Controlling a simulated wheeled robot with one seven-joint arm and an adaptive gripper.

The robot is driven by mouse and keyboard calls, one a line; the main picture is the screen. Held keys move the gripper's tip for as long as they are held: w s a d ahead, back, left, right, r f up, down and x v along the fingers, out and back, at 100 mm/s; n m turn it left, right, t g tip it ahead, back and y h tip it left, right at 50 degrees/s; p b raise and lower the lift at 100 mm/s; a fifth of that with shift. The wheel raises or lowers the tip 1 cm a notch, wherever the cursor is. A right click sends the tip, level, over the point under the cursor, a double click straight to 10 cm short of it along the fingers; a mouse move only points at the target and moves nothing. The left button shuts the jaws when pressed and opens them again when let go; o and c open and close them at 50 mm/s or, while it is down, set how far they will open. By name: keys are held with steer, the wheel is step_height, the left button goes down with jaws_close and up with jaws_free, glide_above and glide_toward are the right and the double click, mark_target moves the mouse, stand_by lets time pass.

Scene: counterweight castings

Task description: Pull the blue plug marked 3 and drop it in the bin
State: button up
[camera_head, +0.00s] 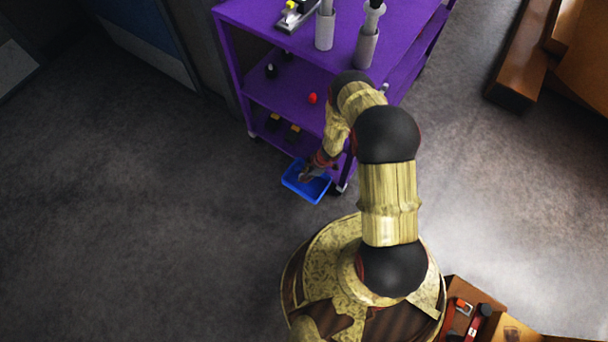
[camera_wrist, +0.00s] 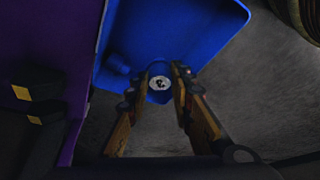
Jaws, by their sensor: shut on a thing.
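My gripper (camera_wrist: 158,90) is shut on a blue plug (camera_wrist: 160,97) with a round white label, seen end-on between the fingers in the wrist view. The dark mark on the label is too small to read surely. The blue bin (camera_wrist: 185,30) lies beyond the plug in that view. In the head view, my gripper (camera_head: 309,174) is over the blue bin (camera_head: 313,196), which stands by the foot of the purple cart. The plug cannot be made out there. A rounded blue shape (camera_wrist: 117,63) shows at the bin's left side; I cannot tell what it is.
The purple cart (camera_head: 285,110) stands close behind the bin. Its shelves hold a red ball-like thing (camera_head: 313,98), dark pieces with yellow marks (camera_head: 293,131) and grey cylinders (camera_head: 325,30). Brown boxes (camera_head: 520,70) stand at the far right. The floor at left is clear.

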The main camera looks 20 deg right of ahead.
steer(key=o, duration=1)
steer(key=shift+c, duration=0.2)
steer(key=shift+o, duration=0.3)
steer(key=shift+r, duration=0.1)
step_height(320, 180, up, 10)
